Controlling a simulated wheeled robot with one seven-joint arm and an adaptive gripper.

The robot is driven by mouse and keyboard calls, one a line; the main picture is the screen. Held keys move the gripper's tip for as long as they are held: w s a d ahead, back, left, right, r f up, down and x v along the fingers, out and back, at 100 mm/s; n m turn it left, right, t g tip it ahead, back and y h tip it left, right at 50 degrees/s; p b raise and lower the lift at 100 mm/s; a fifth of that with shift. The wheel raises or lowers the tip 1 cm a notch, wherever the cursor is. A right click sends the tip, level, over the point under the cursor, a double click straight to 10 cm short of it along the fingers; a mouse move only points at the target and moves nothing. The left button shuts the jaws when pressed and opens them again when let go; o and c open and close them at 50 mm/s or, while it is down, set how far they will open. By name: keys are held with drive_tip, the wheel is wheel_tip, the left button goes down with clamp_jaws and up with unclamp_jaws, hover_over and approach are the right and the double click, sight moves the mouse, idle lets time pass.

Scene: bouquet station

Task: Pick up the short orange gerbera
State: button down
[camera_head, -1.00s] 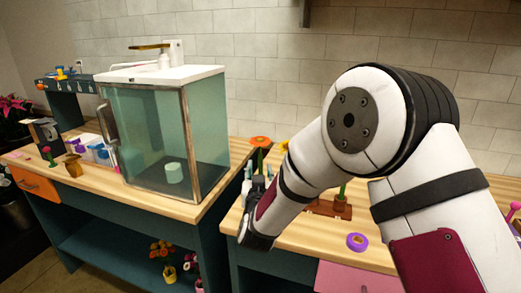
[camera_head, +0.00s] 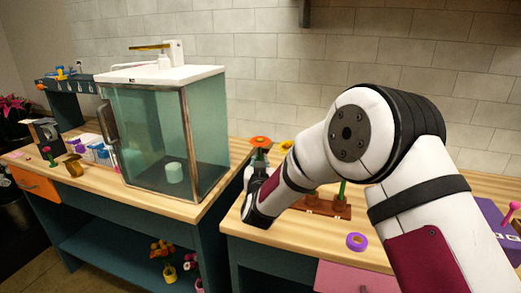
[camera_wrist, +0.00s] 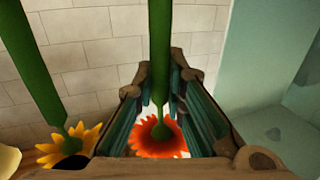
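The orange gerbera (camera_head: 261,142) shows its red-orange head just above my gripper (camera_head: 257,180) in the head view. In the wrist view, its head (camera_wrist: 158,143) sits at the lower middle, and its green stem runs up the picture between my fingers. My gripper (camera_wrist: 160,85) has its fingers apart, one on each side of the stem; I cannot tell whether either touches it. A yellow gerbera (camera_wrist: 75,147) is to the left in the wrist view, outside the fingers. The brown flower stand (camera_head: 325,208) is partly hidden behind my arm.
A glass cabinet (camera_head: 160,140) with a white top stands left of my gripper, on the neighbouring wooden bench. A purple tape roll (camera_head: 356,241) lies on the near bench (camera_head: 300,235). A purple board (camera_head: 497,225) is at the right. The tiled wall is behind.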

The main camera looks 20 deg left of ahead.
sight(260, 137)
drive_tip(key=shift+r, duration=0.1)
wheel_tip(260, 137, up, 11)
drive_tip(key=shift+f, duration=0.1)
drive_tip(key=shift+r+p, duration=1.65)
drive_tip(key=shift+r, duration=1.4)
